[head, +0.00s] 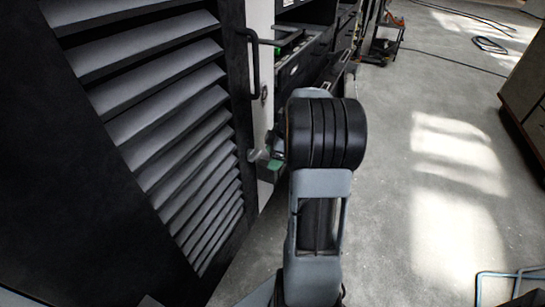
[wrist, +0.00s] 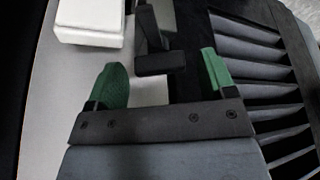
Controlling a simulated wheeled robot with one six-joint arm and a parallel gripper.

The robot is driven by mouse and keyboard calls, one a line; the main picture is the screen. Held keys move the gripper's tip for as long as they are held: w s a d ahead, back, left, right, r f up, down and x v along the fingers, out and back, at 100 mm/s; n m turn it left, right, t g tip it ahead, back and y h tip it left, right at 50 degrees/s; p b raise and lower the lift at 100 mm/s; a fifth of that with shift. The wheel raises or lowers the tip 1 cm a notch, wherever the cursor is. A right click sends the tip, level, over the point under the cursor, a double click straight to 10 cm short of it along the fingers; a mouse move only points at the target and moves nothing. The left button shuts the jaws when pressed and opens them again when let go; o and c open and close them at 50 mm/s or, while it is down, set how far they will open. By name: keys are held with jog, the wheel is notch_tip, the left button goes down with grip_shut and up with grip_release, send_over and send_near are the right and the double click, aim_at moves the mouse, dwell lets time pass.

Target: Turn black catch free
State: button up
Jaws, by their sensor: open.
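In the wrist view a black catch (wrist: 152,63), a squat block with a narrow upright part, sits at the edge between a pale panel and a dark frame. My gripper (wrist: 160,74) is open, its green fingertips spread on either side of the catch's lower end. I cannot tell whether either finger touches it. In the head view my gripper (head: 268,158) is beside the louvred door's edge, partly behind my black wrist. I cannot make out the catch there.
A dark louvred door (head: 165,110) fills the left, with a black bar handle (head: 254,68) above my gripper. A white block (wrist: 88,22) stands near the left finger. Dark cabinets (head: 310,55) stand beyond. The floor (head: 410,200) at right is open, with hoses at the lower right.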

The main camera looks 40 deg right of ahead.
jog(key=c, duration=0.9)
jog(key=shift+c, duration=0.2)
jog(key=m+t+b, duration=0.1)
jog(key=m, duration=0.1)
jog(key=shift+m+h, duration=0.4)
jog(key=shift+s+a+m+t+h+b, duration=0.1)
jog(key=shift+m+t+h+b, duration=0.3)
jog(key=shift+m, duration=1.1)
jog(key=o, duration=0.9)
jog(key=shift+o, duration=0.2)
